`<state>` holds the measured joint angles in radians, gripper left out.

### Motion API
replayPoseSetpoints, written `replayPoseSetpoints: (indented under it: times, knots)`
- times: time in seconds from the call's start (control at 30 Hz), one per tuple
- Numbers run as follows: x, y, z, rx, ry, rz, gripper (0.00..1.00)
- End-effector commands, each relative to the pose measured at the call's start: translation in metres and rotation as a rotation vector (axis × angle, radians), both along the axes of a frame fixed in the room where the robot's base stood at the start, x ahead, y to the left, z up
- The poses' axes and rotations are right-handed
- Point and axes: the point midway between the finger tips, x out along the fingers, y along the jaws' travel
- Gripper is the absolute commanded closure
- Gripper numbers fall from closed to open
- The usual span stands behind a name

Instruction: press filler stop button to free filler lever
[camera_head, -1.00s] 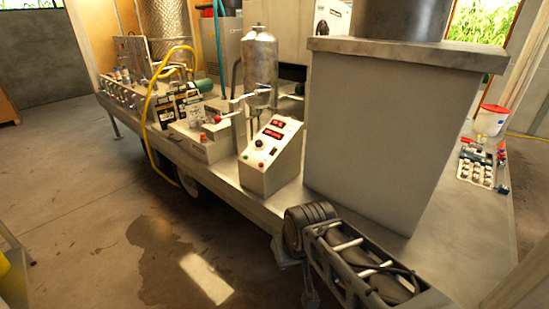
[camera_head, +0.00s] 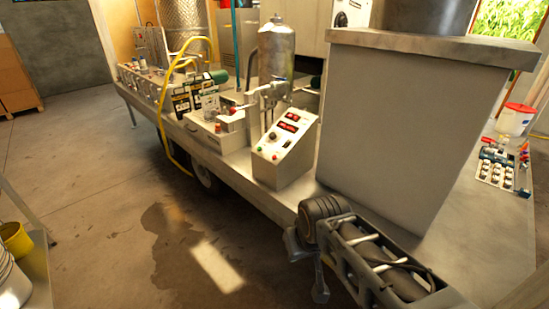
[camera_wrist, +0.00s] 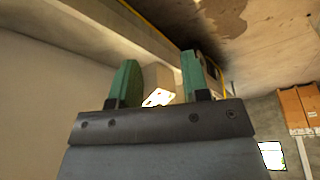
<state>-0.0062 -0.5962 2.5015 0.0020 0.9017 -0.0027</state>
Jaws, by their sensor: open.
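The control box (camera_head: 284,152) stands on the trailer's near edge, its sloped face bearing two red displays, a black knob and small buttons. A small red button (camera_head: 275,157) is low on that face; which button is the filler stop is not readable. Behind it stands a metal tank (camera_head: 276,50), with a lever-like metal handle (camera_head: 262,92) in front. My gripper (camera_wrist: 157,78) is open and empty, its two green fingers apart in the wrist view.
A large grey cabinet (camera_head: 410,140) stands right of the control box. A yellow hose (camera_head: 160,115) hangs over the trailer edge. A yellow bucket (camera_head: 16,240) is at the lower left. The floor before the trailer is clear.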

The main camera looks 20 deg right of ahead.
Motion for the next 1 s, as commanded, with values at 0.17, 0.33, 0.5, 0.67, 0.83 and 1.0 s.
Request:
replayPoseSetpoints:
  times: [0.17, 0.33, 0.5, 0.67, 0.83, 1.0]
  knots:
    - [0.0, 0.0, 0.0, 0.0, 0.0, 0.0, 0.62]
    - [0.0, 0.0, 0.0, 0.0, 0.0, 0.0, 0.79]
    - [0.0, 0.0, 0.0, 0.0, 0.0, 0.0, 0.95]
    - [0.0, 0.0, 0.0, 0.0, 0.0, 0.0, 1.0]
    - [0.0, 0.0, 0.0, 0.0, 0.0, 0.0, 1.0]
    - [0.0, 0.0, 0.0, 0.0, 0.0, 0.0, 1.0]
